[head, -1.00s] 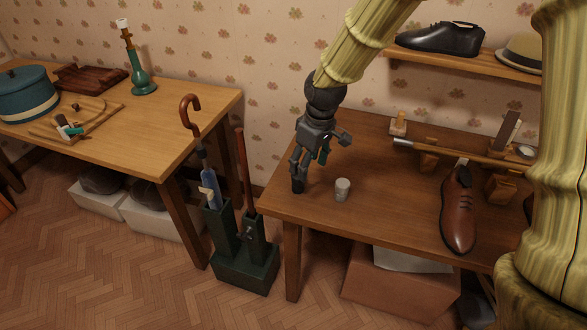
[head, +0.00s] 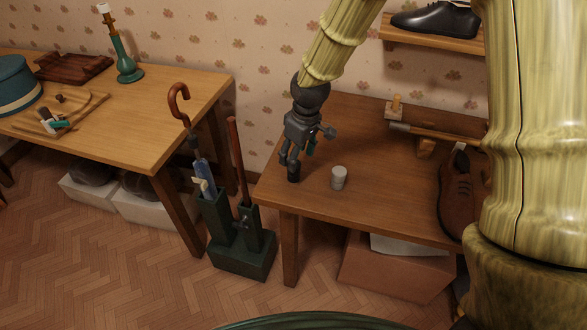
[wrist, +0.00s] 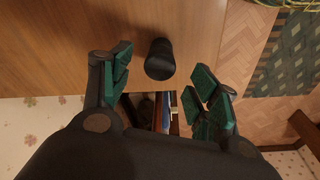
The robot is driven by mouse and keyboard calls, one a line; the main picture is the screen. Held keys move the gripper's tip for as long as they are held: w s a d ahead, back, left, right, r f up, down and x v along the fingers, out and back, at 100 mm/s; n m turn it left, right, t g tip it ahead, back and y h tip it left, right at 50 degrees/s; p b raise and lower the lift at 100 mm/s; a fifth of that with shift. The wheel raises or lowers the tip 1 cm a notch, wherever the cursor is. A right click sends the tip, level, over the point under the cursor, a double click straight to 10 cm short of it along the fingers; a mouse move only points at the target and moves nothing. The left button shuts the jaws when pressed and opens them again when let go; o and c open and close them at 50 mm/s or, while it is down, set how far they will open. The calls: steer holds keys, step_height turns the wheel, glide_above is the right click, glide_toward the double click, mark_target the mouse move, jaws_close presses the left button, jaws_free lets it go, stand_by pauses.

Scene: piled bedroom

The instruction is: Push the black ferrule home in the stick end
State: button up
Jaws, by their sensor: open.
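The black ferrule (head: 293,172) is a short dark cylinder on the right-hand table, near its left corner. In the wrist view it (wrist: 160,58) shows in the gap between my fingers, with clear space on both sides. My gripper (head: 297,157) is open, empty and pointing down just above it. In the wrist view its green-padded fingers (wrist: 162,72) are spread wide. A walking stick (head: 440,135) lies on wooden rests at the back right of this table, its near end pointing left. My arm hides its right part.
A small grey-white cylinder (head: 339,178) stands right of the ferrule on the table (head: 375,205). A brown shoe (head: 460,195) is partly hidden by my arm. A wooden block with a peg (head: 395,108) stands at the back. A green umbrella stand (head: 243,255) is left of the table.

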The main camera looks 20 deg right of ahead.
mark_target(294, 178)
steer(key=f, duration=0.2)
steer(key=f+p, duration=0.1)
steer(key=shift+w+a+f, duration=0.2)
steer(key=shift+w+a, duration=0.15)
steer(key=shift+w+f, duration=0.1)
steer(key=shift+f, duration=0.65)
steer(key=shift+c, duration=0.2)
steer(key=c, duration=1.1)
steer(key=shift+r, duration=0.1)
